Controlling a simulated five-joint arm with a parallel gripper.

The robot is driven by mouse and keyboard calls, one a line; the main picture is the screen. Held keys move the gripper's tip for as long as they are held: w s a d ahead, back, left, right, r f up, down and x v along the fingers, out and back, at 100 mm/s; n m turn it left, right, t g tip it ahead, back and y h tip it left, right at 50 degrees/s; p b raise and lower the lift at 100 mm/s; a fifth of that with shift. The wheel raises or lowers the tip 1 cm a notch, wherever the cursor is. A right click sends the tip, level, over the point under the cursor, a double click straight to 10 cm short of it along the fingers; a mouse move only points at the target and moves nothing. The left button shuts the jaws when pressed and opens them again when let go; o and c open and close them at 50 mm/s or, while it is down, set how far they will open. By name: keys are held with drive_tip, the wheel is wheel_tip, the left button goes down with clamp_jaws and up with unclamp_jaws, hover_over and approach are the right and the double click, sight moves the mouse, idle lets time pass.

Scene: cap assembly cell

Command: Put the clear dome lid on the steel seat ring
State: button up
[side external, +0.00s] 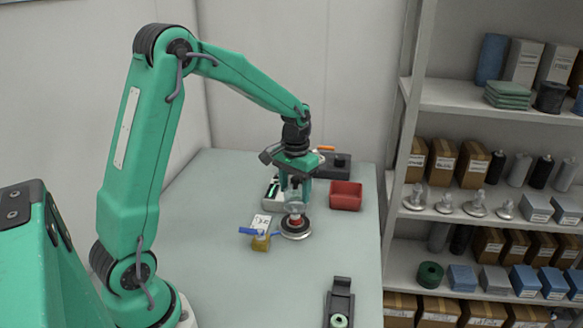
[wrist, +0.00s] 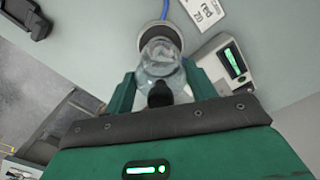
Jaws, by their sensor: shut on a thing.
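The clear dome lid (side external: 295,207) is a see-through dome with a dark knob, which shows in the wrist view (wrist: 160,60). My gripper (side external: 295,187) points down, its green fingers on both sides of the lid, and is shut on it; the fingers also show in the wrist view (wrist: 161,88). The steel seat ring (side external: 296,235) is a round metal ring on the table, right below the lid. In the wrist view the ring (wrist: 143,45) is partly hidden behind the lid. I cannot tell whether the lid touches the ring.
A red bin (side external: 346,196) stands behind right, a grey device with a green display (wrist: 223,66) close by. A black fixture (side external: 340,302) lies in front.

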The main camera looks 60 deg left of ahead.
sight(295, 202)
drive_tip(key=shift+f, duration=0.65)
drive_tip(key=shift+f, duration=0.6)
idle(0.7)
drive_tip(key=shift+f, duration=0.65)
drive_tip(key=shift+f, duration=0.7)
idle(1.1)
drive_tip(key=o, duration=1.1)
drive_tip(key=shift+c, duration=0.2)
drive_tip(key=shift+r, duration=0.2)
drive_tip(key=shift+r, duration=3.35)
